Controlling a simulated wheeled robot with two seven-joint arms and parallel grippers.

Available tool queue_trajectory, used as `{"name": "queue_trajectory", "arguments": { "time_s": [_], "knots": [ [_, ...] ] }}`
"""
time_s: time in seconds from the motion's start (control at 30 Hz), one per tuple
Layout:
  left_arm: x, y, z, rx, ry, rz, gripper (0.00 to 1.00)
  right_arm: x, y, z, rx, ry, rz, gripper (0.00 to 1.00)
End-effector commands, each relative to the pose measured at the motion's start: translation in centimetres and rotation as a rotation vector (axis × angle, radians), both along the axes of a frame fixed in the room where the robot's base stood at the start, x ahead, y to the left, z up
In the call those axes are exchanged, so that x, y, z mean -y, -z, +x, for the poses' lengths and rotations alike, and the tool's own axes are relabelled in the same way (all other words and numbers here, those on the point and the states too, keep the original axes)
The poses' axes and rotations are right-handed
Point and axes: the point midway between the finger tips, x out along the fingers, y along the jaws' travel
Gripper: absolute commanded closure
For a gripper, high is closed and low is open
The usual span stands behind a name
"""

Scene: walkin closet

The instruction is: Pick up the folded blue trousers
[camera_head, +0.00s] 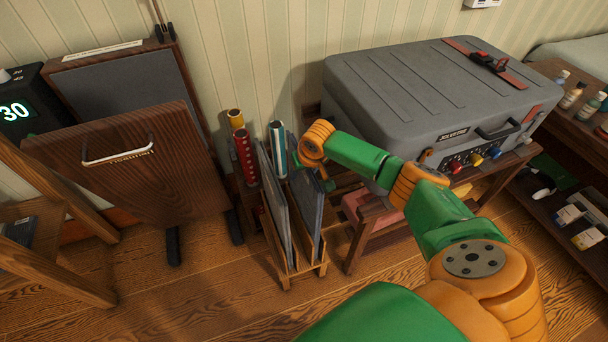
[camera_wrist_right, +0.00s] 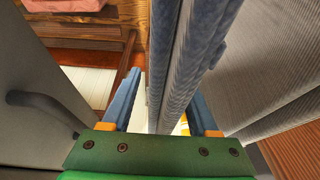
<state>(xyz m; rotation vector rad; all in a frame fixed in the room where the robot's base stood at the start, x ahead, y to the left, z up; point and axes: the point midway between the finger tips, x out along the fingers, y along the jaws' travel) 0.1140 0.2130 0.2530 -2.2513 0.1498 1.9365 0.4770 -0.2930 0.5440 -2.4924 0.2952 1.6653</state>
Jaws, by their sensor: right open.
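The folded blue trousers (camera_head: 306,208) stand upright on edge in the right slot of a small wooden rack (camera_head: 284,281). In the right wrist view the trousers (camera_wrist_right: 184,70) show as ribbed blue folds running down between the two blue fingers. My right gripper (camera_wrist_right: 165,98) is open around their edge, with a gap visible on the left side. In the head view my right gripper (camera_head: 322,182) is at the top of the trousers, mostly hidden by its own wrist. My left gripper is not in view.
A grey folded piece (camera_head: 272,203) stands left of the trousers. Coloured tubes (camera_head: 243,155) stand behind it. A grey case (camera_head: 420,90) sits on a low wooden stand close to the right. A wooden board with a handle (camera_head: 130,165) leans at the left. Floor in front is clear.

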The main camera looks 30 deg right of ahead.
Motion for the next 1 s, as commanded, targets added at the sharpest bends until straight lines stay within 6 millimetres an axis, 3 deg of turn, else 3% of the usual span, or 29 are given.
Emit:
{"name": "queue_trajectory", "arguments": {
  "time_s": [0.13, 0.3, 0.37, 1.0],
  "knots": [
    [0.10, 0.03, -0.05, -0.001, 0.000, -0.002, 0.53, 0.00, 0.01, 0.00, 0.000, 0.000, 0.000, 0.40],
    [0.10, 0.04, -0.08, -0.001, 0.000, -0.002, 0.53, 0.01, 0.01, 0.01, 0.000, 0.000, 0.000, 0.86],
    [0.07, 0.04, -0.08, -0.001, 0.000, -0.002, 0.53, 0.01, 0.00, 0.01, 0.000, 0.001, 0.000, 1.00],
    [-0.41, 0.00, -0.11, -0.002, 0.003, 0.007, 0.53, 0.04, -0.02, 0.01, 0.001, 0.001, -0.001, 1.00]
  ]
}}
